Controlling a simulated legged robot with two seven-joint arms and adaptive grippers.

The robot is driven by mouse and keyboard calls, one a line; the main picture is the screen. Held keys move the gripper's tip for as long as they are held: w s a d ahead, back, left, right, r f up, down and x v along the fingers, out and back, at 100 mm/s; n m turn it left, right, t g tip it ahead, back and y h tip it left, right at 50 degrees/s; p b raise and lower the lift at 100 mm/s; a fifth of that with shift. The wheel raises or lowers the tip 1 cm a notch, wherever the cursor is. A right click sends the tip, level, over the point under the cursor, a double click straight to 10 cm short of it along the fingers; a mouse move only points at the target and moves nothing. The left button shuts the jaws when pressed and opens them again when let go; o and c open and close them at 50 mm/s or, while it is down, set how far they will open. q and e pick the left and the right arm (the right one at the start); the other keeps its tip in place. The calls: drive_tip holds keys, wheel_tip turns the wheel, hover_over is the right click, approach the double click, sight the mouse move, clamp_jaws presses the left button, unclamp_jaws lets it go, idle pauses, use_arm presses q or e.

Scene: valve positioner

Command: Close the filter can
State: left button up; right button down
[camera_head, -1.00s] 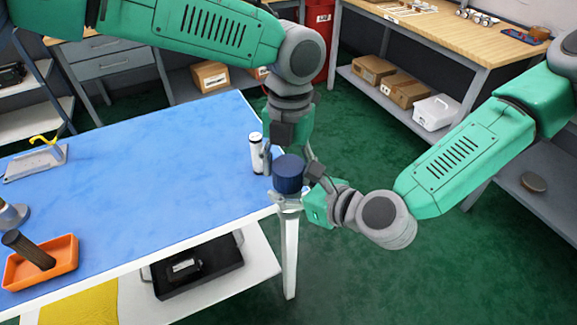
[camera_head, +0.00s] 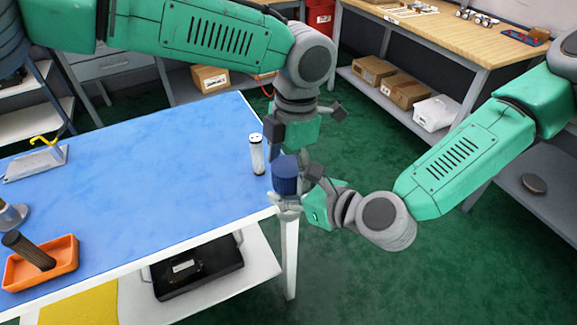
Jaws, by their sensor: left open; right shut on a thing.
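A dark blue ribbed cylindrical piece (camera_head: 286,176), which looks like the filter can or its lid, stands upright at the table's right corner. My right gripper (camera_head: 294,190) comes in from the right and is shut on it, with grey finger parts at its lower edge. A dark filter-like cylinder (camera_head: 28,250) leans in an orange tray (camera_head: 62,262) at the lower left.
A white cylinder with a dark-spotted top (camera_head: 257,154) stands on the blue tabletop (camera_head: 140,170), close to the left gripper. A stand with a yellow hook (camera_head: 36,160) and a grey object (camera_head: 12,216) are at the left. The table's middle is clear.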

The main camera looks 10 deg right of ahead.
use_arm(q)
drive_tip(key=shift+r, duration=0.1)
drive_tip(key=shift+s+r, duration=0.1)
drive_tip(key=shift+r, duration=2.15)
drive_tip(key=shift+d, duration=0.1)
drive_tip(key=shift+c, duration=0.4)
